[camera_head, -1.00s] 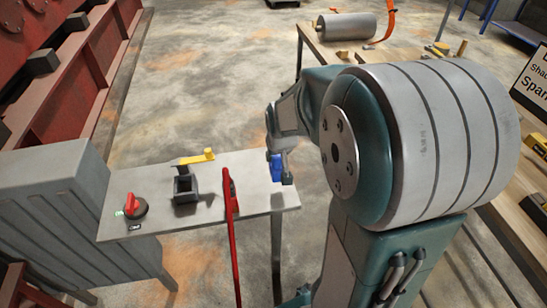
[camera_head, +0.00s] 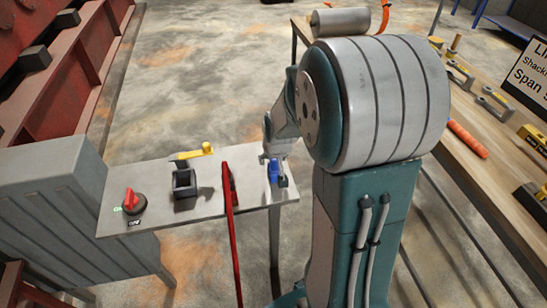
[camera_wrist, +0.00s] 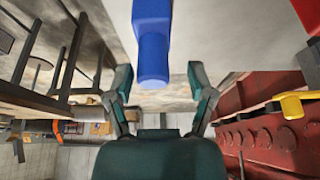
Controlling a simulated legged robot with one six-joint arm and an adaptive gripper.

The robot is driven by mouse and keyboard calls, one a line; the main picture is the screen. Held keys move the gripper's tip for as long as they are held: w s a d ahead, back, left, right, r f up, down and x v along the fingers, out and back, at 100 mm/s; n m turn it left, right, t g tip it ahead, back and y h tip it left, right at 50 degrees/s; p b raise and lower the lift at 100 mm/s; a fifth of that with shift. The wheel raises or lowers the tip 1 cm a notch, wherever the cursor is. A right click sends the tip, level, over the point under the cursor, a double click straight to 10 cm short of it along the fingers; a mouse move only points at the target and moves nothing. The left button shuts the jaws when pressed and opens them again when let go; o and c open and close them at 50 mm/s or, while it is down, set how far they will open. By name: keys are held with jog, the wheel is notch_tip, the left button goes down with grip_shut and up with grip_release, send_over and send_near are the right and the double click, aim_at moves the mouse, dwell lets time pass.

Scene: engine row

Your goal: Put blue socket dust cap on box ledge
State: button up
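A blue piece (camera_head: 273,172), which looks like the dust cap, is at the right end of a pale grey ledge (camera_head: 140,190). A small dark part is beside it; I cannot tell whether it rests on the ledge or is joined to that part. My gripper (camera_head: 276,156) is right above and behind it, partly covering it. In the wrist view the blue piece (camera_wrist: 153,45) shows a block with a round end pointing toward my gripper. My two fingers (camera_wrist: 160,72) are spread, one each side of the round end, with gaps at both sides.
The ledge carries a red knob (camera_head: 131,200), a dark open socket box (camera_head: 185,182) and a yellow-topped part (camera_head: 206,149). A grey cabinet (camera_head: 60,200) stands at left, a wooden bench (camera_head: 500,160) at right.

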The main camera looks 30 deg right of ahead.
jog(key=shift+r, duration=0.1)
jog(key=shift+d+r, duration=0.1)
jog(key=shift+r, duration=0.1)
jog(key=v, duration=1.1)
jog(key=s+a+r+n, duration=0.1)
jog(key=s+a+r, duration=0.2)
jog(key=s+a, duration=0.3)
jog(key=s+a+r+n+t+y, duration=0.1)
jog(key=s+a+r+n, duration=0.1)
jog(key=s+a, duration=0.4)
jog(key=s+r, duration=0.1)
jog(key=s, duration=0.2)
jog(key=shift+r, duration=0.4)
